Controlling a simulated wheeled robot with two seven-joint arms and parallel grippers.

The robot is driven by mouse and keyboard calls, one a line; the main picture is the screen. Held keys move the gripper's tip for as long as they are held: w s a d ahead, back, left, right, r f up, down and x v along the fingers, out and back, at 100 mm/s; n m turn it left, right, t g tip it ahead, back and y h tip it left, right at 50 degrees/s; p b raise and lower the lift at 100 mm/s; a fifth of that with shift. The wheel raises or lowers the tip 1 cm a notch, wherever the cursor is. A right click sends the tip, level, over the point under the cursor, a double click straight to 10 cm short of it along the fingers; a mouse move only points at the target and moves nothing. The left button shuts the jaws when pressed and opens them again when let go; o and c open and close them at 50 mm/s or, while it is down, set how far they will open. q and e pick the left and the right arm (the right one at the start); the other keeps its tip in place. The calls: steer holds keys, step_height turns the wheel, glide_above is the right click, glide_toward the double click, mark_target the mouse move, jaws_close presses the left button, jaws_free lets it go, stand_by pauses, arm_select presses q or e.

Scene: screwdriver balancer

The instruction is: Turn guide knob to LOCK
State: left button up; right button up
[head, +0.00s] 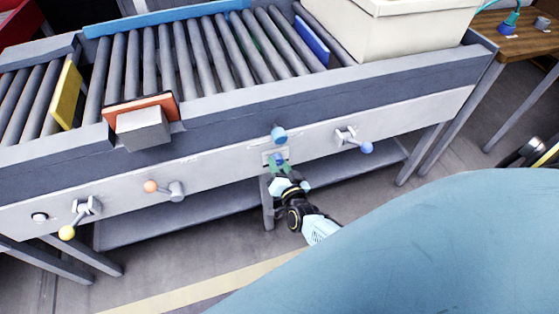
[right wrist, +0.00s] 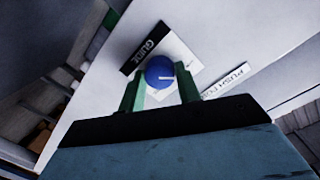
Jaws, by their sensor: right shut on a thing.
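The guide knob (right wrist: 159,71) is a round blue knob with a white pointer mark, on a pale plate on the conveyor's front panel. In the head view the right gripper (head: 279,165) reaches the panel at this plate, and the fingers partly cover the knob. I cannot read a LOCK mark. My left gripper is not in view.
A blue-tipped lever (head: 365,147) is to the right, and an orange-tipped lever (head: 151,186) and yellow-tipped lever (head: 67,232) are to the left. A second label (right wrist: 226,80) begins with PUSH.

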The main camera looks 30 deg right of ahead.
stand_by(0.4)
steer(key=o, duration=1)
steer(key=shift+s, duration=0.2)
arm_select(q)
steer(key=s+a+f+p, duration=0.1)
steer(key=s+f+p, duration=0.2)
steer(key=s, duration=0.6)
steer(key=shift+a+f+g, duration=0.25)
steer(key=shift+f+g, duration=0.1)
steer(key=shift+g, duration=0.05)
arm_select(e)
steer(key=shift+v, duration=6.55)
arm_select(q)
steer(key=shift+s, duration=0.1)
